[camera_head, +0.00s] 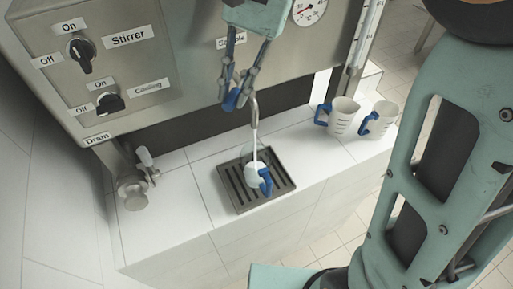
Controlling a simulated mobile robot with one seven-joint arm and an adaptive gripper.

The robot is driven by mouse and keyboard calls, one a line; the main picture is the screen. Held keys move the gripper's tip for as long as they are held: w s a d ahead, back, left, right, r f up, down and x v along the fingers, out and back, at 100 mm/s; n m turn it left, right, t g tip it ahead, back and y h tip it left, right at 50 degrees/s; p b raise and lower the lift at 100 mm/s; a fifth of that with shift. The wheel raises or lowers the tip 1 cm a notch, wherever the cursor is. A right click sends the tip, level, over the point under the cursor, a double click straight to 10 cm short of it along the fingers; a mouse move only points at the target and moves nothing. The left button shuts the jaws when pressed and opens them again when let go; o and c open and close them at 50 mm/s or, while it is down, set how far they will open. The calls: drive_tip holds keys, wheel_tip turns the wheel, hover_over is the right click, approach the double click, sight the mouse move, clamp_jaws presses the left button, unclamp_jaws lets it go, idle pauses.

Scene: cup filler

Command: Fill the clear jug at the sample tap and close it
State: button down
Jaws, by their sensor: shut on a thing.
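The clear jug (256,176) stands on the dark drip grate below the sample tap, its blue handle (266,182) toward the right front. A thin white stream (255,143) runs from the tap's spout (254,110) down to the jug. The jug looks pale inside; its fill level is too small to read. My gripper (236,96) is above and left of the jug, in front of the steel panel. It is shut on what looks like the blue tap handle (231,102), mostly hidden by the fingers. The "Sample" label (225,43) is partly covered by my gripper.
Two whitish jugs with blue handles, one left (342,116) and one right (379,119), stand on the white counter at the right. The drain valve (134,191) is at the left. Stirrer (82,55) and cooling (110,102) knobs sit on the panel. Counter beside the grate (240,204) is clear.

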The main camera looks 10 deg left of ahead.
drive_tip(key=shift+w+a+m+t+y, duration=0.25)
drive_tip(key=shift+a+m, duration=0.25)
drive_tip(key=shift+m, duration=0.4)
drive_tip(key=shift+w+a+m+t+y, duration=0.1)
drive_tip(key=shift+a+m+t+y, duration=0.35)
drive_tip(key=shift+m, duration=0.45)
drive_tip(key=shift+w+a+m, duration=0.2)
drive_tip(key=shift+a+m, duration=0.2)
drive_tip(key=shift+m, duration=0.3)
idle(5.5)
